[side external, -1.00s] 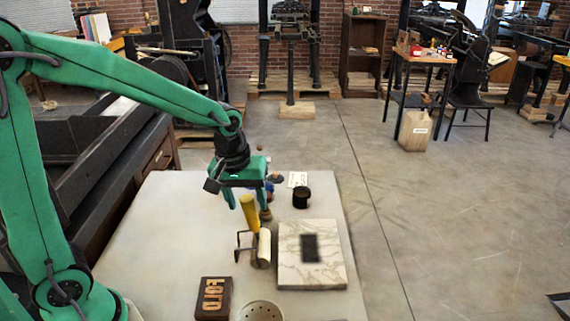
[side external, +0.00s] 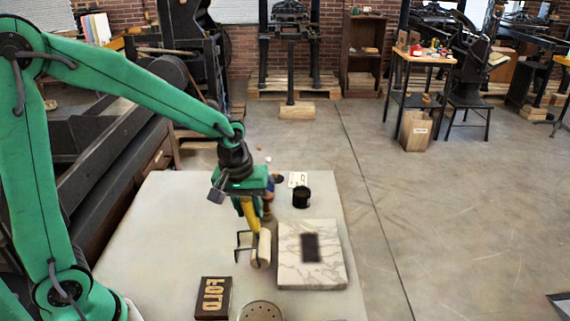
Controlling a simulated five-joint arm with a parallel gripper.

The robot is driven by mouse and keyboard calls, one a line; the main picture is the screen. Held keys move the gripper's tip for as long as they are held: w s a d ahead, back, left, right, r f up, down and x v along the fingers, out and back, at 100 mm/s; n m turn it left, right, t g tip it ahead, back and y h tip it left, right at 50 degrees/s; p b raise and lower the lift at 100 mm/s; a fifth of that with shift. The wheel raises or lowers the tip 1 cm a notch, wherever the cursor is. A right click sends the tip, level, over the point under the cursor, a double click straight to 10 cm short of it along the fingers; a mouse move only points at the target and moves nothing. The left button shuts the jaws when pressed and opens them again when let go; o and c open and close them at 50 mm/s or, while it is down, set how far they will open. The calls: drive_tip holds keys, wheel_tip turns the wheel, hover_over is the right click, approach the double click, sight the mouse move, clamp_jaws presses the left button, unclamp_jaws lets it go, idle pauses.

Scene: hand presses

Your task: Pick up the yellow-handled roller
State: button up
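The roller stands on the table left of the marble slab, with its yellow handle (side external: 249,214) leaning up and left. Its cream roller (side external: 261,249) and dark wire frame (side external: 241,246) are at the lower end. My gripper (side external: 251,207) points down over the handle. Its fingers are at the upper handle, and its green body hides the handle's top. I cannot tell whether the fingers are closed on the handle or only around it. The roller still appears to rest on the table.
The marble slab (side external: 332,270) with a dark inked patch lies right of the roller. A black cup (side external: 301,197) and a white card (side external: 298,179) are behind it. A dark type block (side external: 213,298) and a perforated round container (side external: 261,311) are in front. The table's left side is clear.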

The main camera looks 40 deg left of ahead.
drive_tip(key=shift+r, duration=0.2)
drive_tip(key=shift+c, duration=0.3)
drive_tip(key=shift+r, duration=0.55)
drive_tip(key=r, duration=0.3)
drive_tip(key=shift+s+d+r, duration=0.1)
drive_tip(key=shift+d, duration=0.2)
drive_tip(key=s+d+r, duration=0.6)
drive_tip(key=d, duration=0.3)
drive_tip(key=shift+s+r+h, duration=0.15)
drive_tip(key=shift+r+h, duration=0.1)
drive_tip(key=shift+h, duration=0.05)
hover_over(250, 198)
drive_tip(key=w+d, duration=0.1)
drive_tip(key=d, duration=0.3)
drive_tip(key=w+a+f+m, duration=0.1)
drive_tip(key=w+a, duration=0.5)
drive_tip(key=shift+w+a+y, duration=0.15)
drive_tip(key=shift+a+y, duration=0.15)
drive_tip(key=shift+y, duration=0.1)
drive_tip(key=shift+f+m, duration=0.15)
drive_tip(key=shift+m, duration=0.15)
